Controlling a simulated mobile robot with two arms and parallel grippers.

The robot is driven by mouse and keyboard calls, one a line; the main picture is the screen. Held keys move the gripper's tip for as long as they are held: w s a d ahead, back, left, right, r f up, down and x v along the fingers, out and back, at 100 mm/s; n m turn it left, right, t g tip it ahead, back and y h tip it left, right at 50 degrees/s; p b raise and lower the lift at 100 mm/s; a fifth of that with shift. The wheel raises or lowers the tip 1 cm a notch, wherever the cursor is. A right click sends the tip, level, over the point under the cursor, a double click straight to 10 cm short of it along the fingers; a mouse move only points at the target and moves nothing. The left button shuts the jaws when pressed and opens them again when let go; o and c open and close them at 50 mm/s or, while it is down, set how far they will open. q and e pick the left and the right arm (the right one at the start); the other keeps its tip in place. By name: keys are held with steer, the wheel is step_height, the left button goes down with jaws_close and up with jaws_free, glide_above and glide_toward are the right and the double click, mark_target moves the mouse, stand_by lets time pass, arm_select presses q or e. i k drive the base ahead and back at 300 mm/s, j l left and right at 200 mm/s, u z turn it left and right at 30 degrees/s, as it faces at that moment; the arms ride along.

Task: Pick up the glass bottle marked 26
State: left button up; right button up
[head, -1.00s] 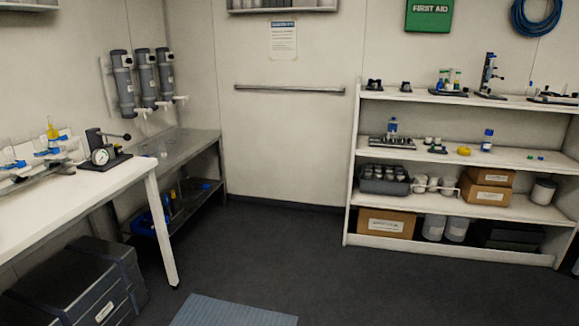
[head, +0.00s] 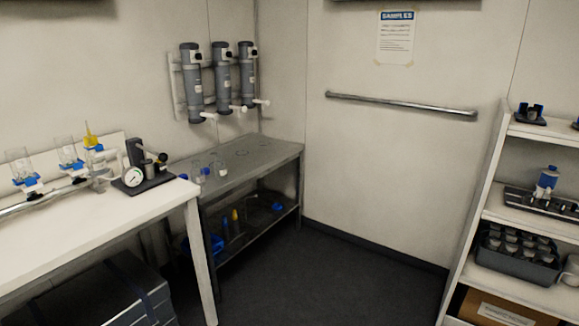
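No label reading 26 can be made out on anything in view. A blue-capped bottle (head: 547,180) stands on the right shelf unit, also unreadable. Neither of my grippers is in view.
A white table (head: 110,215) with a gauge device (head: 135,177) and clear vessels is at left. The grey metal bench (head: 262,150) stands in the corner below grey wall cylinders (head: 222,80). A white shelf unit (head: 492,205) is at right. Dark floor (head: 320,275) between is clear.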

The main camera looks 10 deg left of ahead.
mark_target(197, 171)
steer(key=i+l+u, duration=0.95)
steer(key=u, duration=0.15)
